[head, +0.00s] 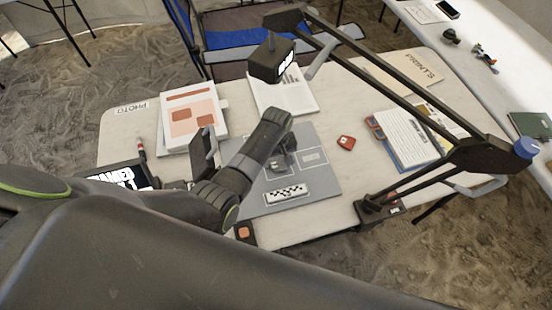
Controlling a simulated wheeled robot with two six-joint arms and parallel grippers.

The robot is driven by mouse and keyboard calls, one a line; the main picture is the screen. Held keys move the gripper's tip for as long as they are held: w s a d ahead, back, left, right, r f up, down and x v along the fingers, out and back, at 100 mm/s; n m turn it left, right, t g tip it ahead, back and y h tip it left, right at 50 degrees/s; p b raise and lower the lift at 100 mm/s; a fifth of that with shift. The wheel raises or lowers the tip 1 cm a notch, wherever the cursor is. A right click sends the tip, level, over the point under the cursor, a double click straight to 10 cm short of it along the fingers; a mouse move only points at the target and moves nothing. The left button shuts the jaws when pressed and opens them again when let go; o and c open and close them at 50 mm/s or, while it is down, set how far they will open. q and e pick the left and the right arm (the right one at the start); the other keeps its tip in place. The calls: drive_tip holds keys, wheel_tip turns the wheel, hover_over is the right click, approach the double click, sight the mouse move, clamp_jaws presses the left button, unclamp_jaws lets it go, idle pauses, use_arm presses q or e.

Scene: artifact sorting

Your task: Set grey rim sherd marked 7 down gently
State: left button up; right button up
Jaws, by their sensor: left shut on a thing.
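My left gripper (281,161) points down over the grey photo mat (327,182) in the middle of the table. It is shut on a small grey piece, the grey rim sherd, which is mostly hidden by the fingers and hard to tell from them. Its mark 7 cannot be read from here. The sherd is over or at the mat, behind the checkered scale bar (288,193) and left of a pale outlined label (313,158). I cannot tell whether it touches the mat. My right gripper is not in view.
A lamp with a dark head (270,60) and long arms (385,90) spans above the table. Papers (190,112) lie left, a clipboard (408,138) right.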

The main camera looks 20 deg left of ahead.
sight(277, 163)
use_arm(q)
drive_tip(key=shift+f, duration=0.15)
drive_tip(key=o, duration=1)
drive_tip(key=shift+c, duration=0.2)
drive_tip(key=shift+r, duration=3.9)
